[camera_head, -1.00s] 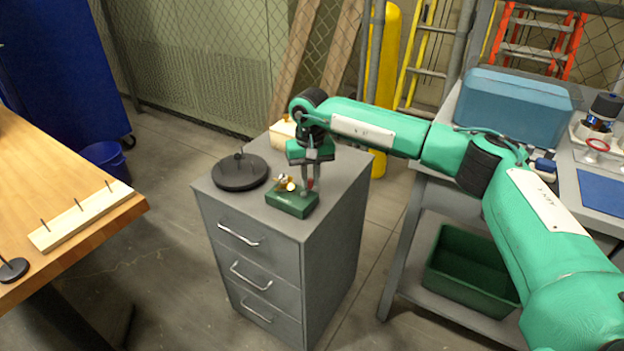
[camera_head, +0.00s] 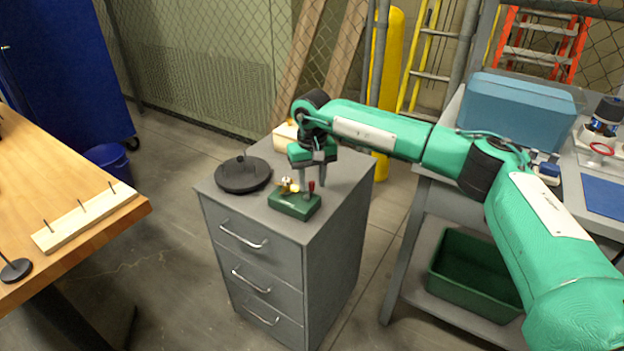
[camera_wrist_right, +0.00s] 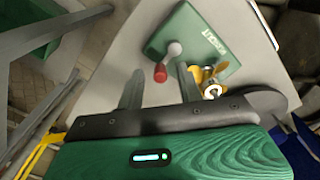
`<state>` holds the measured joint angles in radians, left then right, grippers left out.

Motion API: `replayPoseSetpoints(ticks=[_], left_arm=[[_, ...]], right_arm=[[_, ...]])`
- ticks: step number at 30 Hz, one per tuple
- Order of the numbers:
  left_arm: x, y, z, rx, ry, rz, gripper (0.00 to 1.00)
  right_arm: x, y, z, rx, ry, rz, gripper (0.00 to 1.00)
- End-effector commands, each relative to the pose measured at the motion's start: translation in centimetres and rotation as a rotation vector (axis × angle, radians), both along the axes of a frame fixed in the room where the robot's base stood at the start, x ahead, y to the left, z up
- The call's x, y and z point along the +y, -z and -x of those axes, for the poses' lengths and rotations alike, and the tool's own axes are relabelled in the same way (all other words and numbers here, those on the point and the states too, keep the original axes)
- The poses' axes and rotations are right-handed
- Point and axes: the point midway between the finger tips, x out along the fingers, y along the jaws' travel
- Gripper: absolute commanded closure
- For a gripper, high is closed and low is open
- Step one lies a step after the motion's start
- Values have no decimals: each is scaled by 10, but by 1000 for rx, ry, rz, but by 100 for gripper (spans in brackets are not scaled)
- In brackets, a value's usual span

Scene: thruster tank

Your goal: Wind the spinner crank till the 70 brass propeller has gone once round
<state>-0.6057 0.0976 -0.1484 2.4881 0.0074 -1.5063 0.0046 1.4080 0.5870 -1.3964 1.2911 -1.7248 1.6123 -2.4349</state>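The green spinner box (camera_head: 294,205) sits on the grey drawer cabinet top near its front edge. It also shows in the right wrist view (camera_wrist_right: 193,38). Its brass propeller (camera_head: 286,185) is on the left side of the box in the head view and at the box's edge in the wrist view (camera_wrist_right: 209,78). The crank's red handle (camera_head: 311,187) shows at the fingertips, and in the wrist view (camera_wrist_right: 160,72) it lies between them with gaps on both sides. My right gripper (camera_head: 314,181) is open around the handle from above. My left gripper is out of view.
A round black stand (camera_head: 243,177) stands left of the box on the cabinet. A cream block (camera_head: 284,135) is behind my gripper. A wooden bench (camera_head: 60,175) with a pegged board is at the left. A grey table with a blue case (camera_head: 515,103) is at the right.

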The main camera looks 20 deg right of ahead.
Motion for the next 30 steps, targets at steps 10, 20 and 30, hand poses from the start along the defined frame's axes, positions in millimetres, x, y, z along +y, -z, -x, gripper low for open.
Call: replayPoseSetpoints(ticks=[10,20,30], left_arm=[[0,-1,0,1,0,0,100],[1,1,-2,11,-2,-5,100],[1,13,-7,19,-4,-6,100]], right_arm=[[0,-12,0,-2,0,-1,64],[0,-83,0,-3,0,-1,64],[0,-133,0,-1,0,0,64]])
